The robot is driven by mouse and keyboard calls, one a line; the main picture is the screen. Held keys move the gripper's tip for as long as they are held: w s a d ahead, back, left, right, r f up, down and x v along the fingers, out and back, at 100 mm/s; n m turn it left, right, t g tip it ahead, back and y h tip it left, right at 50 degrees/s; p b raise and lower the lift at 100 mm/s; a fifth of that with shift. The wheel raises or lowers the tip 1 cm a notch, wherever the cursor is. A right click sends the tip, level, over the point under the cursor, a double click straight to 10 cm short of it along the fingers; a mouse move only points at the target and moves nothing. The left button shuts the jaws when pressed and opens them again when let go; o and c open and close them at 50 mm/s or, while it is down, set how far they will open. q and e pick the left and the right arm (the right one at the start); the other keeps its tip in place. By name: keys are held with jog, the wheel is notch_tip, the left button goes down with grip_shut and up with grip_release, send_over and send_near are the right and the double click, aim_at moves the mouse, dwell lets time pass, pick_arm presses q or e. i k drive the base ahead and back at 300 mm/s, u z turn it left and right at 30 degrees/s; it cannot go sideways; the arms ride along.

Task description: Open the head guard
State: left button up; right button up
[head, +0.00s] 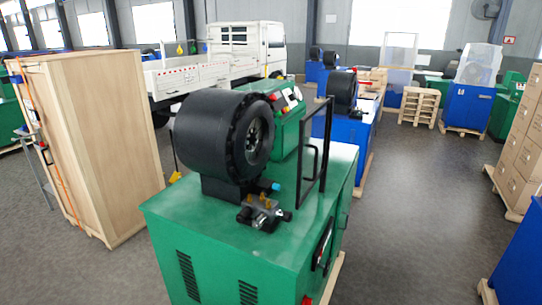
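The head guard (329,140) is a black upright rectangular frame on the top of the green crimper cabinet (230,245). It stands in front of the round face of the black crimping head (222,135), with a visible gap between them. A black handle (315,162) sits on the guard's near side. I see the frame at a steep angle; its hinge and any clear pane cannot be made out. Neither of my grippers is in view.
A valve block (264,212) with brass fittings sits between head and guard. A green control box (290,110) stands behind. A tall wooden crate (95,145) is at left, stacked cartons (520,150) at right. Grey floor (420,220) is clear right of the cabinet.

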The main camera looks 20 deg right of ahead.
aim_at(320, 151)
jog(key=u, duration=0.15)
jog(key=i, duration=0.8)
jog(key=z, duration=0.65)
jog(key=i, duration=0.55)
jog(key=z, duration=0.5)
